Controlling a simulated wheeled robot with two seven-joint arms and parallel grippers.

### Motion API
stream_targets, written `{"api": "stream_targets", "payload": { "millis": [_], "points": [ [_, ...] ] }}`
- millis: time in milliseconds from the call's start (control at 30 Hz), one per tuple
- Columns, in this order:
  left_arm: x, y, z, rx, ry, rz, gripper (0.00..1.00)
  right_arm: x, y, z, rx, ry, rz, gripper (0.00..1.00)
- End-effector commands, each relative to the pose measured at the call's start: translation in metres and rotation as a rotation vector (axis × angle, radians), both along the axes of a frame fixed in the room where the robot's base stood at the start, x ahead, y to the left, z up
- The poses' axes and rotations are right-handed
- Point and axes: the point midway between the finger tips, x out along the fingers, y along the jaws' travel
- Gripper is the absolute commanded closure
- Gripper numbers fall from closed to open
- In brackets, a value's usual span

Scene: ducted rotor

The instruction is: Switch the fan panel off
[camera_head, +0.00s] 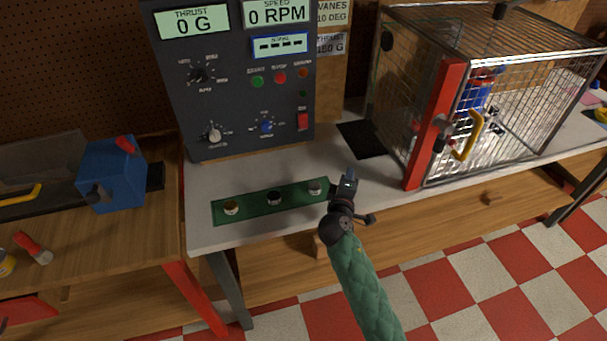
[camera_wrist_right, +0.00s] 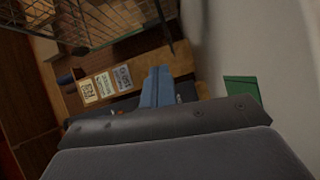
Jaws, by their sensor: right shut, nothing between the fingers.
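The dark fan panel (camera_head: 240,100) stands upright at the back of the bench. Its displays read thrust 0 G and speed 0 RPM. A red switch (camera_head: 303,121) sits at its lower right, with a small dark green lamp (camera_head: 303,94) above it; I cannot tell the switch's position. Green (camera_head: 257,82), red (camera_head: 280,78) and orange (camera_head: 303,73) buttons are in a row under the small blue-framed display. My right gripper (camera_head: 349,178) is shut and empty, in front of and below the panel, apart from it. Its fingers (camera_wrist_right: 157,86) show in the right wrist view. My left gripper is not in view.
A wire cage (camera_head: 530,110) with a red post and yellow handle stands right of the panel. A green strip (camera_head: 253,204) with several small round pieces lies on the white bench, left of my gripper. A blue vise-like block (camera_head: 112,178) is at left.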

Motion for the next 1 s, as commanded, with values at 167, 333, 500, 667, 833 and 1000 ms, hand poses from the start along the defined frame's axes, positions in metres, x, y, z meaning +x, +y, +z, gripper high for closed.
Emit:
{"api": "stream_targets", "payload": {
  "millis": [167, 333, 500, 667, 833, 1000],
  "points": [
    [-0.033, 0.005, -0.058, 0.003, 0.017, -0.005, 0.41, 0.040, 0.045, 0.038, -0.245, -0.126, 0.087, 1.00],
    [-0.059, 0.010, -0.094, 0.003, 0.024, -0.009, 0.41, 0.062, 0.080, 0.061, -0.429, -0.211, 0.144, 1.00],
    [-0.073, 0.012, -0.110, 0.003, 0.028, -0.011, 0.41, 0.071, 0.098, 0.071, -0.526, -0.252, 0.172, 1.00],
    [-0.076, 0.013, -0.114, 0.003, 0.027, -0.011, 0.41, 0.073, 0.102, 0.073, -0.548, -0.261, 0.178, 1.00],
    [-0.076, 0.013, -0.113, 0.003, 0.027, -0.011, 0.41, 0.073, 0.102, 0.073, -0.546, -0.261, 0.178, 1.00],
    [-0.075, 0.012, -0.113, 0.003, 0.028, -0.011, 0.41, 0.075, 0.102, 0.071, -0.546, -0.259, 0.177, 1.00]
  ]
}}
